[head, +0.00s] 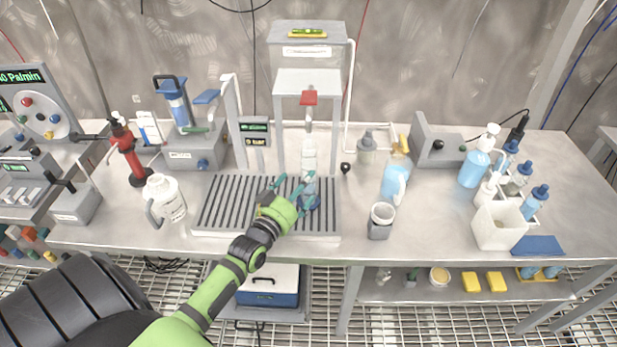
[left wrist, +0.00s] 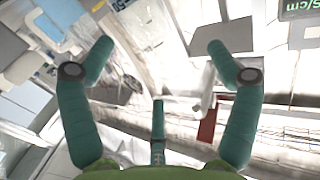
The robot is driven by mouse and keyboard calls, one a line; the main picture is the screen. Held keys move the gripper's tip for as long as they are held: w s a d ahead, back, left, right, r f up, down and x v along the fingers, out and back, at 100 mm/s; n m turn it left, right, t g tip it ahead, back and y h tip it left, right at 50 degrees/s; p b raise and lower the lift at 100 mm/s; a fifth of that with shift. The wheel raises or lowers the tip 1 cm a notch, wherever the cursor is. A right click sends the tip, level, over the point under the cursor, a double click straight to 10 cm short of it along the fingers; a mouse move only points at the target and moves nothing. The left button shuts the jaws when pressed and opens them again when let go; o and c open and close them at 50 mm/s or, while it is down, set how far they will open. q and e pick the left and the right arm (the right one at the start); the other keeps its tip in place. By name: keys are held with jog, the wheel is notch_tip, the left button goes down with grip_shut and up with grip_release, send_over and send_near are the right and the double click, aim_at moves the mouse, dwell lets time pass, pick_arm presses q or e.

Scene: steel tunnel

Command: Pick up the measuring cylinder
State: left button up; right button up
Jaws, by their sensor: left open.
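The measuring cylinder (head: 309,160) is a clear, upright tube with a blue foot on the slatted drain tray (head: 222,205), below the tap. My left gripper (head: 294,188) reaches in from the front left at the cylinder's lower part. Its teal fingers are spread beside the foot, and part of the foot is hidden by them. In the left wrist view my gripper (left wrist: 160,60) is open, with a pale, see-through shape, likely the cylinder (left wrist: 160,35), between and beyond the fingertips. Whether any finger touches it I cannot tell. My right gripper is not in view.
The red-handled tap (head: 308,98) and its grey stand rise just behind and above the cylinder. A white jug (head: 165,200) stands left of the tray. A grey cup (head: 380,222) and blue bottle (head: 395,178) stand to the right. The tray's left half is clear.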

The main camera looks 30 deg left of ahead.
pick_arm(q)
jog(key=w+p, duration=0.1)
jog(key=w, duration=0.4)
jog(key=shift+w+d, duration=0.1)
jog(key=shift+c, duration=0.4)
jog(key=c, duration=1.4)
jog(key=r, duration=0.3)
jog(key=shift+s+r+b, duration=0.15)
jog(key=shift+s+b, duration=0.15)
jog(key=b, duration=0.4)
send_near(308, 169)
jog(key=s, duration=0.6)
jog(key=shift+d, duration=0.25)
